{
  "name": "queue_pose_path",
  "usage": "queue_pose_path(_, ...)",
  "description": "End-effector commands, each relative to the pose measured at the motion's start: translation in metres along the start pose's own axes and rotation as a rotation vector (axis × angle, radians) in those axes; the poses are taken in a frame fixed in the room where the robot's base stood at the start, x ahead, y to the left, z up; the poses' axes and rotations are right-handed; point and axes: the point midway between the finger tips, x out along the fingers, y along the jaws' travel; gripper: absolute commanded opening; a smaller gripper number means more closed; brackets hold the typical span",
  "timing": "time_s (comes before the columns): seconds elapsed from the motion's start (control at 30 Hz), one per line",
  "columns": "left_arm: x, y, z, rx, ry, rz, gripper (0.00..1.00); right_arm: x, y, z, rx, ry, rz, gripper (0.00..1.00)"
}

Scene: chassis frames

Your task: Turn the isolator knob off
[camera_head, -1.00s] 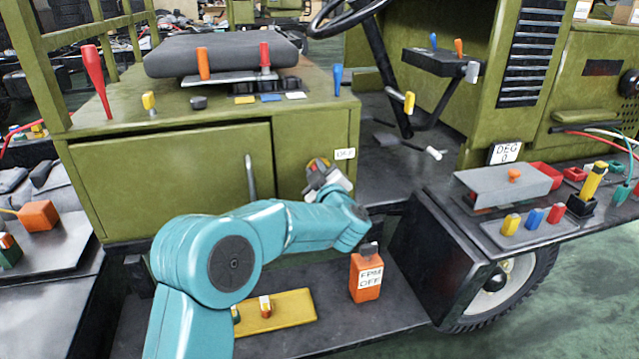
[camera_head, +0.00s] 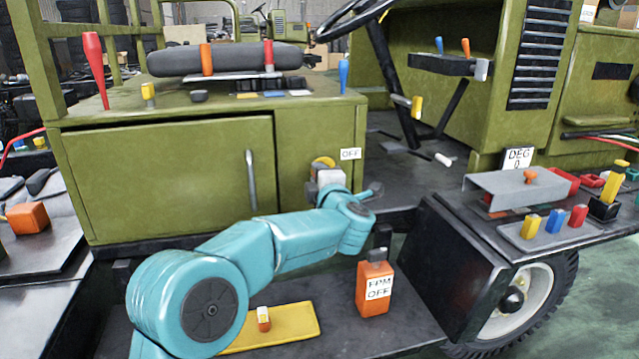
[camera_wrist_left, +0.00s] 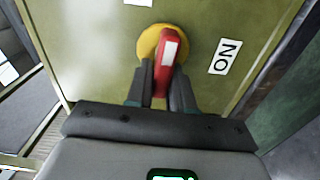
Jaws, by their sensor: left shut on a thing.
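The isolator knob is a red handle with a white stripe (camera_wrist_left: 168,50) on a yellow round plate on the green cabinet front. Its yellow plate also shows in the head view (camera_head: 323,162), mostly hidden behind my gripper. My left gripper (camera_wrist_left: 164,72) is shut on the red handle, one dark finger on each side. It also shows in the head view (camera_head: 328,178). The handle stands nearly upright in the wrist view. A white ON label (camera_wrist_left: 225,57), seen turned, is right of the knob there. My right gripper is not in view.
A cabinet door with a grey handle (camera_head: 251,180) is left of the knob. Below are an orange box marked FPM OFF (camera_head: 375,290) and a yellow plate (camera_head: 290,328). A dark box-like step (camera_head: 455,265) stands to the right.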

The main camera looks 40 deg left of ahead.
Motion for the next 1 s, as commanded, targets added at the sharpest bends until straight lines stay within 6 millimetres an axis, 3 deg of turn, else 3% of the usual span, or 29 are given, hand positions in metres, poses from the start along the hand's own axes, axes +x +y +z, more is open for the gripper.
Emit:
queue_pose_path(0.7,-0.0001,-0.0019,0.0003,-0.076,0.000,-0.002,0.00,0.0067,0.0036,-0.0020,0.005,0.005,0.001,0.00)
queue_pose_path(0.73,-0.0001,-0.0019,0.0003,-0.076,0.000,-0.002,0.25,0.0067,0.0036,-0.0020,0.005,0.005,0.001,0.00)
queue_pose_path(0.8,0.0000,-0.0019,0.0003,-0.075,0.000,-0.002,0.43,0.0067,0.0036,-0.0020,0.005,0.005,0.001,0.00)
queue_pose_path(1.0,0.0000,-0.0017,0.0002,-0.074,0.000,-0.001,0.43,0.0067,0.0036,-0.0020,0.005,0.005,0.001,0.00)
